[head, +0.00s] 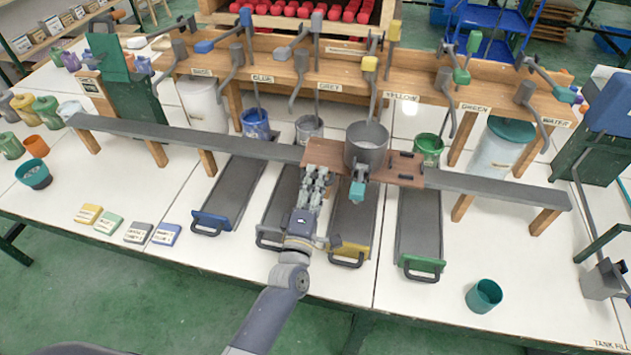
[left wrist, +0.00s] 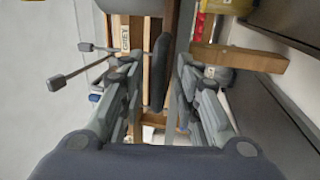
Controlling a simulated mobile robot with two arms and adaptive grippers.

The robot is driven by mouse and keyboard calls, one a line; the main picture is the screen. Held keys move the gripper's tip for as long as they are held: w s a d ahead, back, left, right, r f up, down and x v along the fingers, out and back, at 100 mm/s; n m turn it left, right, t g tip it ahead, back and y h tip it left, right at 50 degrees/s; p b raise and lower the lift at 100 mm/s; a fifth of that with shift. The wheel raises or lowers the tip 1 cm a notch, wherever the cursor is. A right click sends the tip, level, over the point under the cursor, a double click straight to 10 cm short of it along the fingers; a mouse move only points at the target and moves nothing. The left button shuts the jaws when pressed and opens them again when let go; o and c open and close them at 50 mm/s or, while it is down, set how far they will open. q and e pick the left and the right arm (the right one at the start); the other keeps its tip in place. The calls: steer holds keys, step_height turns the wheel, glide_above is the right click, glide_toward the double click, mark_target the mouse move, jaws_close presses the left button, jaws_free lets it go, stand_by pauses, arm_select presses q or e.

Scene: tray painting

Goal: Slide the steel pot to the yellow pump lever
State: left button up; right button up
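The steel pot (head: 366,148) stands upright on a brown wooden carriage (head: 405,167) on the long grey rail, below the row of pumps. A teal piece (head: 357,189) sticks out at the pot's front. The yellow-marked pump lever (head: 370,64) is above and behind the pot, near the YELLOW label (head: 402,97). My left gripper (head: 316,174) is at the carriage's left part, left of the pot. In the left wrist view its fingers (left wrist: 158,75) are apart, with a dark bar between them that I cannot identify. My right gripper is not in view.
The grey rail (head: 470,184) crosses the table on wooden legs. Dark trays with blue (head: 209,223), yellow (head: 349,253) and green (head: 421,265) ends lie beneath it. A teal cup (head: 484,296) stands at front right. Label cards (head: 137,232) lie at front left.

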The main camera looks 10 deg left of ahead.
arm_select(q)
steer(key=d+v, duration=0.1)
steer(key=v, duration=1.1)
steer(key=shift+a, duration=0.4)
